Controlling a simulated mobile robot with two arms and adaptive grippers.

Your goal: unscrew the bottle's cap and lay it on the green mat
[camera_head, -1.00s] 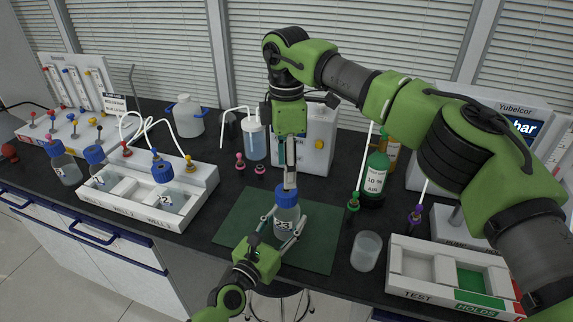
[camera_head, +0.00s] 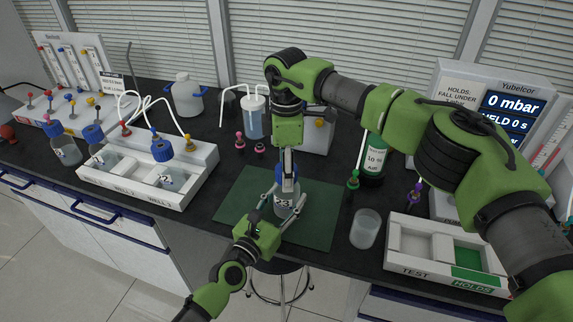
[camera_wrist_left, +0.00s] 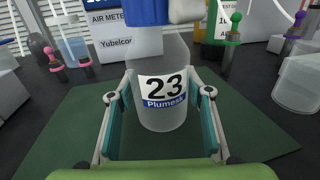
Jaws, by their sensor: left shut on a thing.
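The clear bottle labelled 23 (camera_head: 283,212) stands upright over the green mat (camera_head: 318,222). My left gripper (camera_head: 283,217) is shut on the bottle's body from the front. The blue cap (camera_wrist_left: 138,40) is at the bottle's top, partly cut off by the frame. My right gripper (camera_head: 289,178) points down from above at the cap; its fingers overlap the cap, and whether they grip it is unclear.
A white rack (camera_head: 130,190) with blue-capped bottles stands left. An empty clear cup (camera_head: 365,229) and a TEST/HOLDS tray (camera_head: 408,262) are right of the mat. A green bottle (camera_head: 374,158) and small coloured fittings stand behind. The mat's right part is bare.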

